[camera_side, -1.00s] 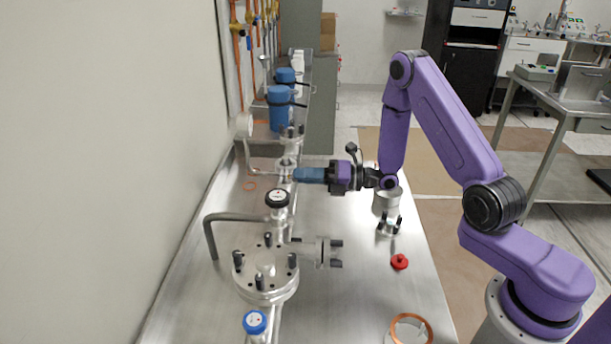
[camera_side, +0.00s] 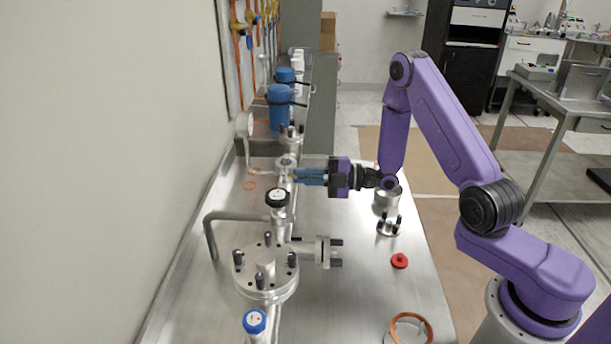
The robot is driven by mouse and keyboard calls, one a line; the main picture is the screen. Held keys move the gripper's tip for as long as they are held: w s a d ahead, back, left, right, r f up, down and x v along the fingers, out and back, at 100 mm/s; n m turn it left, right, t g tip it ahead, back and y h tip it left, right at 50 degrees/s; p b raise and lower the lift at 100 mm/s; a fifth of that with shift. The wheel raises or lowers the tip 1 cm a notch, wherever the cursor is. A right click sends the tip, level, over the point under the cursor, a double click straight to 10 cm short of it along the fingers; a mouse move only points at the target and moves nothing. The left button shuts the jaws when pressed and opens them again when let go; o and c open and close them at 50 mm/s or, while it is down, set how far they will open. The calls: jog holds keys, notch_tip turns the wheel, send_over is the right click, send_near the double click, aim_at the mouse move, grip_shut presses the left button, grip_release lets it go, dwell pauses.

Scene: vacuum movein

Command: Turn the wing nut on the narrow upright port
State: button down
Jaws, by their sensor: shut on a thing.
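The narrow upright port (camera_side: 286,162) is a small metal fitting on the pipe line behind the black-topped knob. My gripper (camera_side: 295,175) comes to it from the right, level, with its blue fingers one above the other. The fingertips are at the port's right side, shut on a small part there. I take this part to be the wing nut. It is mostly hidden by the fingertips and too small to see clearly.
A black knob (camera_side: 277,197), bolted round flange (camera_side: 265,272) and blue knob (camera_side: 255,321) stand in front. A red cap (camera_side: 399,261) and small bolted flange (camera_side: 389,228) lie on the steel bench (camera_side: 350,290).

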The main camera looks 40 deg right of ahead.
jog(key=m, duration=1.1)
jog(key=shift+s+a+f, duration=0.1)
jog(key=shift+s, duration=0.05)
dwell(0.3)
jog(key=c, duration=1.5)
grip_release()
jog(key=v, duration=1.7)
jog(key=shift+s, duration=0.15)
